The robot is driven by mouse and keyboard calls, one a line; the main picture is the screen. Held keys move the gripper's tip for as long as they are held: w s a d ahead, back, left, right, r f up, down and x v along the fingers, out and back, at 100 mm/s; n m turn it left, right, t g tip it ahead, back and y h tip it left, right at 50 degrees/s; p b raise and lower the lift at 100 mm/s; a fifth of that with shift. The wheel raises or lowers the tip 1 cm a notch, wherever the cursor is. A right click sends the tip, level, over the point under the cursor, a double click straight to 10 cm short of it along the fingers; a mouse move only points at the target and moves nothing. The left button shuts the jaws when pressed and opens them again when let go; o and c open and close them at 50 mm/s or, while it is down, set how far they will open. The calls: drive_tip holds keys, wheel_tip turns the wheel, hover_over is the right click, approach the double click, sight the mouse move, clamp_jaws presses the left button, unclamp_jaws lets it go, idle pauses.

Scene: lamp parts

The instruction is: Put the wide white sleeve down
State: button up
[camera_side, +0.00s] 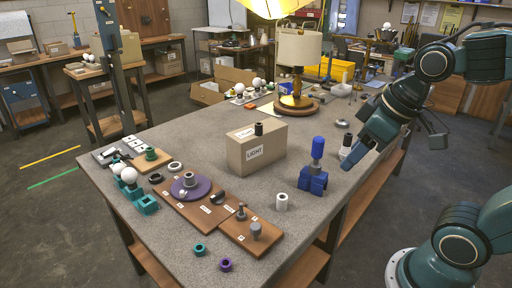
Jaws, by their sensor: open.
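A short white sleeve (281,201) with a hole in its top stands upright on the grey table (310,235). It is in front of the cardboard box and left of the blue holder. A small white and dark part (345,149) shows just behind the fingers.
A cardboard box (252,152) labelled LIGHT stands mid-table. A blue holder (313,181) with an upright blue tool is between the sleeve and my gripper. Wooden boards (250,234) with lamp parts lie left. Teal (199,250) and purple (225,265) rings lie in front. A lamp (298,55) stands behind.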

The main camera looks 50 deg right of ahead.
drive_tip(key=shift+s+a+r+m+t, duration=0.15)
drive_tip(key=shift+s+m, duration=0.25)
drive_tip(key=shift+s, duration=0.5)
drive_tip(key=shift+s+r+m+t, duration=0.15)
drive_tip(key=shift+s+m, duration=0.25)
drive_tip(key=shift+s, duration=0.5)
